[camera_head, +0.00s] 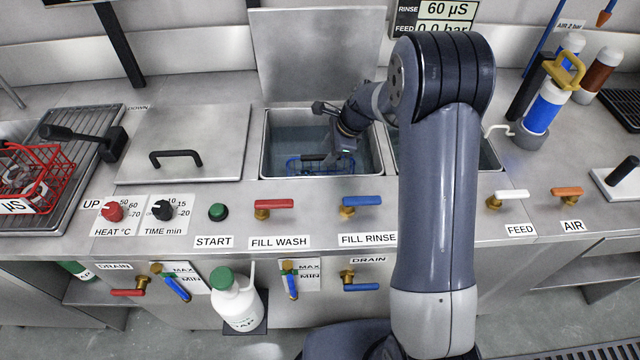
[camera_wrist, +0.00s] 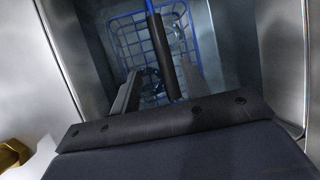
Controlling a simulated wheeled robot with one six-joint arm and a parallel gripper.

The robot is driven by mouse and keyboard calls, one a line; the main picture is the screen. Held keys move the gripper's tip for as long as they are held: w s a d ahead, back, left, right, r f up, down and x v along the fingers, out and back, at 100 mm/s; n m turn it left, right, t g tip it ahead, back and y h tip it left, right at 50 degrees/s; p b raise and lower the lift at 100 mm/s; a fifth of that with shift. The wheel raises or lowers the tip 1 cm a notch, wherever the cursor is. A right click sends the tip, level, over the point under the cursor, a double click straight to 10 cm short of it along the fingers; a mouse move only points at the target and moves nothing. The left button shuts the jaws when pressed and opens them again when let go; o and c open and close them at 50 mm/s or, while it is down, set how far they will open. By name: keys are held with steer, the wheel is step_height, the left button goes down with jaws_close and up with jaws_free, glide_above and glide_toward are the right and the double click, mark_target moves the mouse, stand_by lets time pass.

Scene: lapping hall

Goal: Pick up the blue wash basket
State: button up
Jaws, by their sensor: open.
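The blue wash basket (camera_head: 305,166) sits low in the left open tank (camera_head: 265,150), near its front wall. In the wrist view its blue wire mesh (camera_wrist: 128,42) lies below my gripper, with small shiny parts seemingly inside. A dark sleeve on a blue bar, seemingly the basket's handle (camera_wrist: 166,50), runs between my fingers. My gripper (camera_head: 334,158) reaches down into the tank above the basket's right part. In the wrist view my gripper (camera_wrist: 158,82) is open, with one finger on each side of the handle. I cannot tell whether either finger touches it.
The tank walls (camera_wrist: 245,60) stand close around my gripper. A second tank (camera_head: 488,155) lies to the right, partly behind my arm. A closed lid (camera_head: 190,140) is left of the tank. A red basket (camera_head: 38,172) stands far left. Valve handles (camera_head: 274,204) line the front edge.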

mark_target(324, 155)
steer(key=shift+w+d+x, duration=0.1)
steer(key=shift+w+x, duration=0.05)
steer(key=shift+x, duration=1.55)
steer(key=shift+w+d+x, duration=0.1)
steer(key=shift+w+x, duration=0.05)
steer(key=shift+x, duration=1.55)
jaws_close()
